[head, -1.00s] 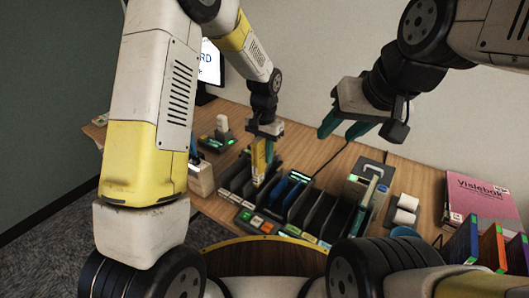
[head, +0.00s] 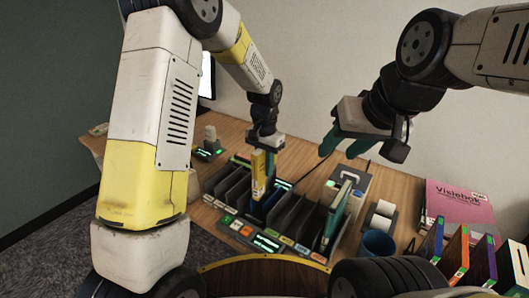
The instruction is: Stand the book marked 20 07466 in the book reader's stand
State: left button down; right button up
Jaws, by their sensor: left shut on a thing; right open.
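My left gripper (head: 268,146) is shut on a narrow yellow book (head: 258,172), held upright over the dark slotted sorter (head: 230,188). The book's lower end is at the slots; whether it is inside one I cannot tell. A blue book (head: 271,201) stands in the sorter just beside it. A green book (head: 334,217) stands upright at the sorter's right end. My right gripper (head: 341,148) is open and empty, above a grey device (head: 353,177) with a green light. The marking 20 07466 is not readable on any book, and I cannot tell which device is the reader's stand.
Lit buttons and labels (head: 266,243) line the sorter's front. A blue cup (head: 377,243) and white rolls (head: 383,210) stand to its right. Several coloured books (head: 457,254) stand at the right, before a pink Vislebok book (head: 459,203). A small lit device (head: 209,148) stands at the left.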

aim_at(265, 184)
pick_arm(q)
jog(key=shift+f, duration=3.35)
jog(key=shift+f, duration=0.55)
jog(key=c, duration=1.2)
grip_release()
jog(key=shift+r, duration=0.1)
notch_tip(265, 184, up, 8)
jog(key=shift+f, duration=0.2)
